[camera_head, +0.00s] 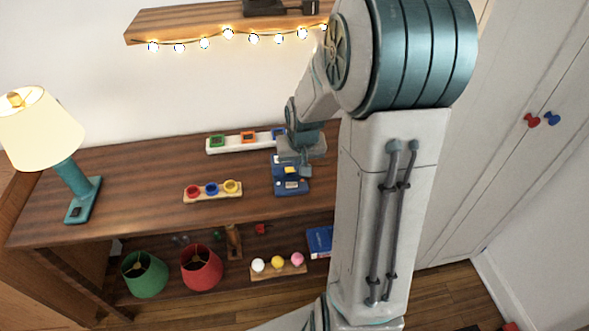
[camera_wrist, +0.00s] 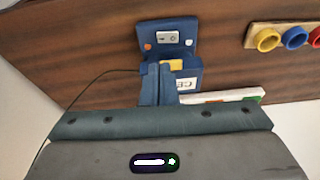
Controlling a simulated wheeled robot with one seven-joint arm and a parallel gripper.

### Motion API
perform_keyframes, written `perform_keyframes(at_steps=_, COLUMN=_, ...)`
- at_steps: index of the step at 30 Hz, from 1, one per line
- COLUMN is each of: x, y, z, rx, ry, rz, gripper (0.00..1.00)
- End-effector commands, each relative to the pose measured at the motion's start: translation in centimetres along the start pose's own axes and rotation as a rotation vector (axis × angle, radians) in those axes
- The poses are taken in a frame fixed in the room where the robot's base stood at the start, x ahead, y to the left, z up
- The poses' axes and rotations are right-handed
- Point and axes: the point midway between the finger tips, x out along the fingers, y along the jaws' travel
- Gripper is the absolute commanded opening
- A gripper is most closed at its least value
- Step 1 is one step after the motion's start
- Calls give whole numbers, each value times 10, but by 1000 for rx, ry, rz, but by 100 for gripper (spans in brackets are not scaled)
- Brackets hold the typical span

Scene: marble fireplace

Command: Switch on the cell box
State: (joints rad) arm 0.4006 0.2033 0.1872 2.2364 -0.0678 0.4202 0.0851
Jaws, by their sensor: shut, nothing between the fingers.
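The cell box (camera_head: 291,187) is a blue box on the wooden desk top, with a yellow part and white labels on it. In the wrist view the blue cell box (camera_wrist: 189,60) shows a flat plate with a small white switch (camera_wrist: 168,37), a yellow part and a white marking. My gripper (camera_head: 306,172) is over the back part of the box in the head view. In the wrist view my gripper's fingers (camera_wrist: 158,70) are shut, empty and close to the yellow part, hiding some of the box. I cannot tell whether they touch it.
A wooden holder with red, blue and yellow rings (camera_head: 212,190) stands left of the box. A white strip with coloured squares (camera_head: 230,142) lies behind. A lamp (camera_head: 70,165) stands far left. Lampshades, bulbs and a blue book (camera_head: 320,240) sit on the lower shelf.

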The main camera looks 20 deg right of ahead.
Motion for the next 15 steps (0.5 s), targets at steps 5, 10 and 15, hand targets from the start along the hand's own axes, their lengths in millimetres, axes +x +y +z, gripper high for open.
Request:
perform_keyframes(at_steps=5, x=-32, y=7, z=0, rx=1, ry=4, rz=1, gripper=0)
perform_keyframes(at_steps=10, x=-49, y=10, z=0, rx=-1, ry=1, rz=1, gripper=0)
perform_keyframes(at_steps=15, x=-55, y=12, z=1, rx=0, ry=0, rz=0, gripper=0)
